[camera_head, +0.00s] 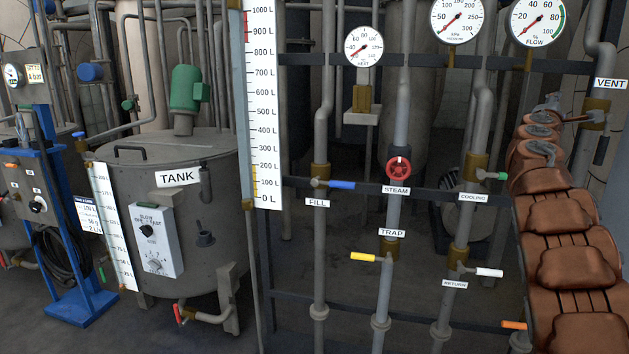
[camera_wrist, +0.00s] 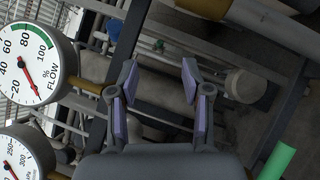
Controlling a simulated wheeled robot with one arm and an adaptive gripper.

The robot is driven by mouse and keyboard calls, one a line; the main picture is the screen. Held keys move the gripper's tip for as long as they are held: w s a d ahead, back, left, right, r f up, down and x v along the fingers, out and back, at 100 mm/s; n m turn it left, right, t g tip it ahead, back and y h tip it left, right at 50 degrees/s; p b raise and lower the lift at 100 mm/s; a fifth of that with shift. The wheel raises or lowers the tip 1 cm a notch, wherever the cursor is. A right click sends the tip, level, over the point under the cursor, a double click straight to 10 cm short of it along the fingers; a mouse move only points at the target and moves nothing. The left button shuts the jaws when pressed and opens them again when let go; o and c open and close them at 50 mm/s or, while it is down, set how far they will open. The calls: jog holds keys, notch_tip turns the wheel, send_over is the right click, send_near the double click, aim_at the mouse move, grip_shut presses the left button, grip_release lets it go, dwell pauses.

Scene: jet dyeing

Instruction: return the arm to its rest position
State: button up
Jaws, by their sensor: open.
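My gripper (camera_wrist: 158,76) shows in the wrist view with its two dark fingers and purple pads spread apart. The jaws are open and nothing is held between them. Grey pipes show behind the gap between the fingers, apart from the pads as far as I can tell. I cannot make out the gripper in the head view. The FLOW gauge (camera_wrist: 32,68) is left of the fingers in the wrist view, and a second dial (camera_wrist: 22,155) is below it. A green handle end (camera_wrist: 279,161) is at the lower right.
In the head view, a pipe panel carries the FILL blue handle (camera_head: 341,185), red STEAM wheel (camera_head: 398,168), yellow TRAP handle (camera_head: 362,257) and white RETURN handle (camera_head: 489,272). The FLOW gauge (camera_head: 538,20) is above. The grey tank (camera_head: 195,240) and blue stand (camera_head: 78,300) are left.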

jog(key=s+a+f+m+g+y+p, duration=0.2)
jog(key=s+a+f+m+g+p, duration=0.15)
jog(key=s, duration=0.35)
jog(key=s+a+f+m+g+y+p, duration=0.1)
jog(key=s+a+f+m+g+p, duration=0.2)
jog(key=s, duration=0.5)
jog(key=s+a+f+m+g+y+p, duration=0.25)
jog(key=s+a+m, duration=0.2)
jog(key=s, duration=0.25)
jog(key=s+a+f+g+y+p, duration=0.2)
jog(key=s+a+f+y+p, duration=0.1)
jog(key=s+a, duration=0.7)
jog(key=s+a+f+m+g+y+p, duration=0.1)
jog(key=s+a+f+g+y+p, duration=0.1)
jog(key=s+a+f, duration=0.4)
jog(key=s+a+f+g+y+p, duration=0.2)
jog(key=s+a+f+y+p, duration=0.2)
jog(key=s+a, duration=1.1)
jog(key=s, duration=0.3)
jog(key=shift+s+a+f+g, duration=0.2)
jog(key=shift+s+a+g, duration=0.05)
jog(key=shift+s+g, duration=0.15)
